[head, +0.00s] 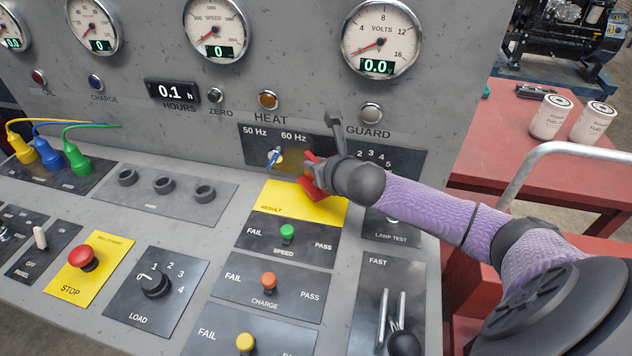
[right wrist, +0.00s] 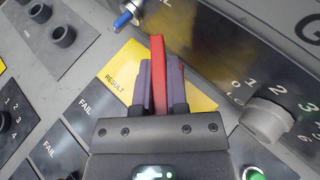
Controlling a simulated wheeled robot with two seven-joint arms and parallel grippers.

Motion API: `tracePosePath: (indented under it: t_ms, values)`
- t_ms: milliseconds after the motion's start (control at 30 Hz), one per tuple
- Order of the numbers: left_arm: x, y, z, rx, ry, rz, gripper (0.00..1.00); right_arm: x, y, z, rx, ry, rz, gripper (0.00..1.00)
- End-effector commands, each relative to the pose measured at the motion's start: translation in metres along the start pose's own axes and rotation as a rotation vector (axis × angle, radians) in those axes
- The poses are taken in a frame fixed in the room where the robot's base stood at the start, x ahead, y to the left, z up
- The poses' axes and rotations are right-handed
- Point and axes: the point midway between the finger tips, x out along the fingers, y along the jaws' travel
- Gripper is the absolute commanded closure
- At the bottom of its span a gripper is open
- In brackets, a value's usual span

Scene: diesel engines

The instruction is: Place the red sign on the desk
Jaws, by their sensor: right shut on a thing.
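The red sign (head: 316,192) is a thin red piece held over the yellow RESULT plate (head: 288,208) of the grey console desk (head: 190,158). My right gripper (head: 312,170) is shut on it. In the right wrist view the sign (right wrist: 158,62) stands edge-on between the two purple fingers of the gripper (right wrist: 157,85), sticking out past their tips. Whether it touches the plate I cannot tell. My left gripper is in neither view.
Close by are a blue-tipped switch (head: 273,157) and the FAIL/PASS rows with a green knob (head: 287,232). A black-knobbed lever (head: 403,342) stands at lower right. A red table (head: 500,150) with two white cans (head: 551,117) is to the right.

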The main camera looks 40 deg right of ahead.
Motion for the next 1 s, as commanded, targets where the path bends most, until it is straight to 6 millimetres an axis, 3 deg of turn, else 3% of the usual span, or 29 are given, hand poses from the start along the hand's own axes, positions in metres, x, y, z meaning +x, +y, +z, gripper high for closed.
tracePosePath:
  t_ms: [200, 567, 600, 733, 1000]
  values:
    - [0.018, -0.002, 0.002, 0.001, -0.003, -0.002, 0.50, 0.018, 0.000, -0.038, 0.003, 0.003, 0.000, 1.00]
    - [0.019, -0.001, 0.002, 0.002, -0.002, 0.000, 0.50, 0.022, -0.002, -0.040, -0.003, 0.001, 0.000, 1.00]
    - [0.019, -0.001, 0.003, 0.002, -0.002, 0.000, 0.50, 0.021, -0.002, -0.040, -0.002, 0.001, 0.000, 0.77]
    - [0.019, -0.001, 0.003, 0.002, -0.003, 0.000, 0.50, 0.021, -0.002, -0.039, -0.002, 0.001, 0.000, 0.49]
    - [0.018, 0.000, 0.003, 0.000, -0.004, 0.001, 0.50, 0.021, -0.002, -0.039, -0.002, 0.001, 0.000, 0.48]
